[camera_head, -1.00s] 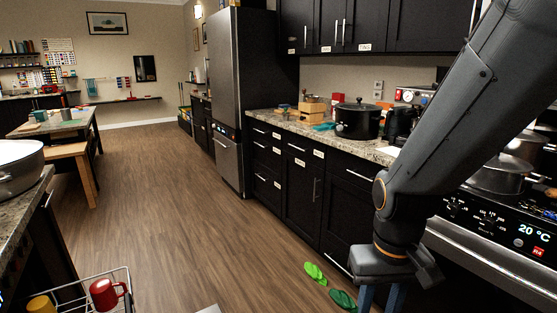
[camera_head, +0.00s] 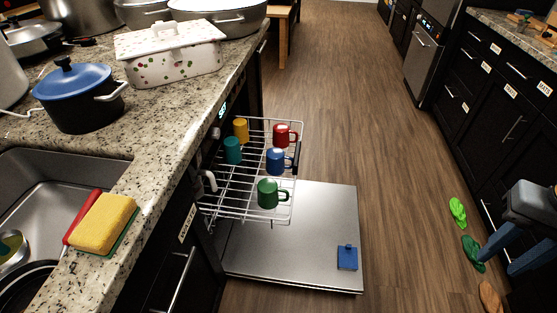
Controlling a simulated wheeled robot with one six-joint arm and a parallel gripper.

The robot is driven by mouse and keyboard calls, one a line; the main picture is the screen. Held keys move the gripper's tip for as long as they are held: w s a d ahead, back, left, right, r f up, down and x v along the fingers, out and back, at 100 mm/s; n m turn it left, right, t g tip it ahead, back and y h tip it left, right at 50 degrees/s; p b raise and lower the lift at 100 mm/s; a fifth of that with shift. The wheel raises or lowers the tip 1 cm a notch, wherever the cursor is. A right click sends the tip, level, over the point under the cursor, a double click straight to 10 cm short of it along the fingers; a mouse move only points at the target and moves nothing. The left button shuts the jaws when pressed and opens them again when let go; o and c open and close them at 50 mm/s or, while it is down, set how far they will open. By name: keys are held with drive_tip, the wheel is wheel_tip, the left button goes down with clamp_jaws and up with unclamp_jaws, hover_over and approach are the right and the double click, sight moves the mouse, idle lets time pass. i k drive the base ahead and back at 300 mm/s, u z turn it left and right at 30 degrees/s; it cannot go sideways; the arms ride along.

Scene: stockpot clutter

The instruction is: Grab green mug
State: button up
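The green mug (camera_head: 268,194) stands at the near end of the pulled-out dishwasher rack (camera_head: 240,214), with its handle to the right. A teal mug (camera_head: 232,150), a blue mug (camera_head: 276,161), a red mug (camera_head: 283,134) and a yellow mug (camera_head: 241,130) share the rack. My gripper (camera_head: 497,257) is at the right edge, well to the right of the rack and far from the green mug. Its two blue fingers are spread apart with nothing visible between them. Part of my gripper is cut off by the frame.
The open dishwasher door (camera_head: 300,255) lies low under the rack, with a small blue item (camera_head: 347,257) on it. The granite counter (camera_head: 150,170) overhangs on the left, with a sink, sponge (camera_head: 102,223) and pots. The wood floor between rack and gripper is clear; green slippers (camera_head: 473,252) lie near my gripper.

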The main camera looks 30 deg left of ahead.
sight(268, 198)
drive_tip(key=u, duration=3.05)
drive_tip(key=k, duration=1.2)
drive_tip(key=z, duration=1.35)
drive_tip(key=i, duration=0.5)
drive_tip(key=u, duration=0.1)
